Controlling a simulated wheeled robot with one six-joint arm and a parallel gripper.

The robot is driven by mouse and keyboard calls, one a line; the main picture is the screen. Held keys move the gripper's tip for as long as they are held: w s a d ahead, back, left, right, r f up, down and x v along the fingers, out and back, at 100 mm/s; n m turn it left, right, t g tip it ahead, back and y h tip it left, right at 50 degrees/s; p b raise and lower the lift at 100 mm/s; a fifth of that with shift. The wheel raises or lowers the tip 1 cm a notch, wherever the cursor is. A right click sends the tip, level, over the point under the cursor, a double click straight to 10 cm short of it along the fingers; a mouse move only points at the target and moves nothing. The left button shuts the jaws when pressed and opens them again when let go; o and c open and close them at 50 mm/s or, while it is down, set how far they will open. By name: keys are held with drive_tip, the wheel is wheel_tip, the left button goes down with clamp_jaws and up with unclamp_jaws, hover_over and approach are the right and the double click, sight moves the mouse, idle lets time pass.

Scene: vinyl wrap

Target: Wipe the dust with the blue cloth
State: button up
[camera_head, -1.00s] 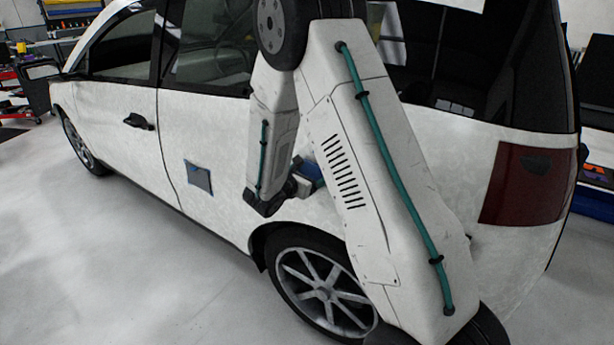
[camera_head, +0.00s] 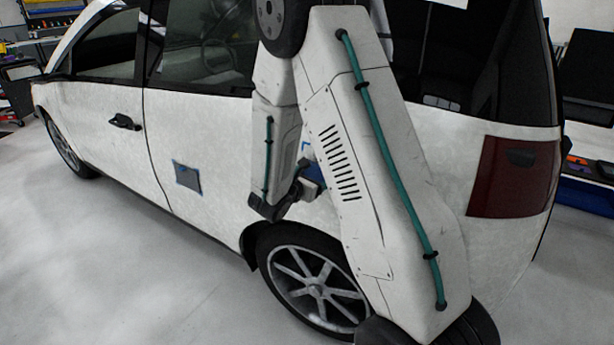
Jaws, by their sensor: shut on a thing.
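The white car fills the middle of the view, its rear side panel (camera_head: 222,190) covered in mottled, dusty-looking marks. My gripper (camera_head: 308,187) is largely hidden behind my own arm, close to the panel above the rear wheel. It is shut on the blue cloth (camera_head: 313,172), of which only a small blue part shows between my arm links. I cannot tell whether the cloth touches the car.
The rear wheel (camera_head: 312,285) is below my gripper, and the red tail light (camera_head: 513,177) is to the right. A dark cart (camera_head: 18,88) stands at the far left, and shelving at the back. The grey floor (camera_head: 110,270) is clear at the front left.

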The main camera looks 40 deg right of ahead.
drive_tip(key=shift+s+d+r, duration=0.9)
drive_tip(key=shift+s+d, duration=1.3)
drive_tip(key=shift+s, duration=2.5)
drive_tip(key=shift+w+a, duration=0.95)
drive_tip(key=shift+w, duration=1.4)
drive_tip(key=shift+w+a, duration=0.95)
drive_tip(key=shift+w, duration=1.4)
drive_tip(key=shift+w+a, duration=0.95)
drive_tip(key=shift+w, duration=1.4)
drive_tip(key=shift+w+d+r, duration=0.1)
drive_tip(key=shift+d+r, duration=0.05)
drive_tip(key=shift+r, duration=0.85)
drive_tip(key=s+d, duration=0.2)
drive_tip(key=s, duration=0.5)
drive_tip(key=s+d, duration=0.3)
drive_tip(key=s, duration=0.4)
drive_tip(key=shift+d, duration=0.35)
drive_tip(key=shift+s, duration=0.1)
drive_tip(key=shift+v, duration=1.5)
